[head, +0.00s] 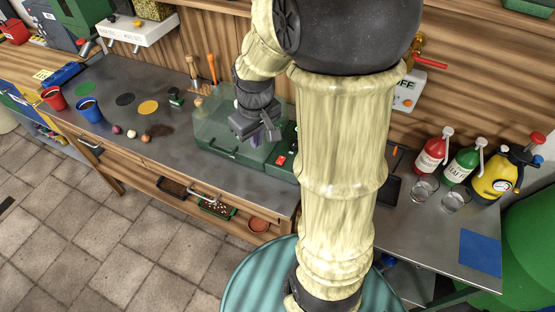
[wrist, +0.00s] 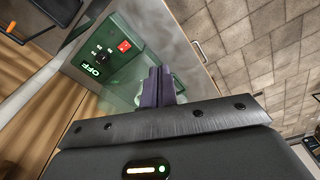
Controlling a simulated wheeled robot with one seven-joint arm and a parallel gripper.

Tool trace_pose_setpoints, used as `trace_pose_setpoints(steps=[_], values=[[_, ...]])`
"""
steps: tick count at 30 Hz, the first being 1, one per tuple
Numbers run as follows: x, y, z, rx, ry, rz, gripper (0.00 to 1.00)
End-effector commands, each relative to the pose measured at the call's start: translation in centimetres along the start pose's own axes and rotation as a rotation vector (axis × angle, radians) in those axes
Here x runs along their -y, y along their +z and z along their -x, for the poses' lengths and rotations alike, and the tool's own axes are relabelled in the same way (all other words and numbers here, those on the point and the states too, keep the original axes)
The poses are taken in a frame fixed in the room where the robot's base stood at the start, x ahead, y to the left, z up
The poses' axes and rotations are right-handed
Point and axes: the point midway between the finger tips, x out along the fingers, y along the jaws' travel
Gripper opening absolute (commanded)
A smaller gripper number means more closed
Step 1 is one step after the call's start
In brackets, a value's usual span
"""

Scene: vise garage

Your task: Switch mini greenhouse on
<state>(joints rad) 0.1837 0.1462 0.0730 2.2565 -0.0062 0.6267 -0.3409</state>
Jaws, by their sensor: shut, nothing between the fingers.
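The mini greenhouse (head: 222,132) is a clear, green-tinted box on the grey worktop. Its green control panel (head: 287,147) is at its right end, partly hidden by my arm. My gripper (head: 270,133) is above the greenhouse, left of the panel.
Blue pot (head: 89,109), red pot (head: 54,98) and small round items (head: 132,134) stand on the left worktop. Red spray bottle (head: 431,154), green spray bottle (head: 462,160), glasses (head: 424,188) and a yellow sprayer (head: 503,172) stand at right. Open drawers (head: 215,208) jut out below the worktop.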

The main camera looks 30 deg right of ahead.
Motion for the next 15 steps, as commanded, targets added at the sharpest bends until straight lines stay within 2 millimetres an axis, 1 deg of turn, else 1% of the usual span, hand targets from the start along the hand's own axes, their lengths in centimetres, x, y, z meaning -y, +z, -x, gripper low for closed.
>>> trace_pose_setpoints(steps=[1, 5, 9, 12, 15], values=[[-1.2, -0.7, -1.8, 0.016, -0.007, 0.030, 0.00], [-3.8, -2.3, -3.5, 0.058, -0.037, 0.133, 0.00], [-6.9, -3.5, -5.2, 0.092, -0.080, 0.239, 0.00], [-9.1, -4.0, -6.3, 0.110, -0.115, 0.312, 0.00], [-10.8, -4.3, -6.9, 0.120, -0.147, 0.370, 0.00]])
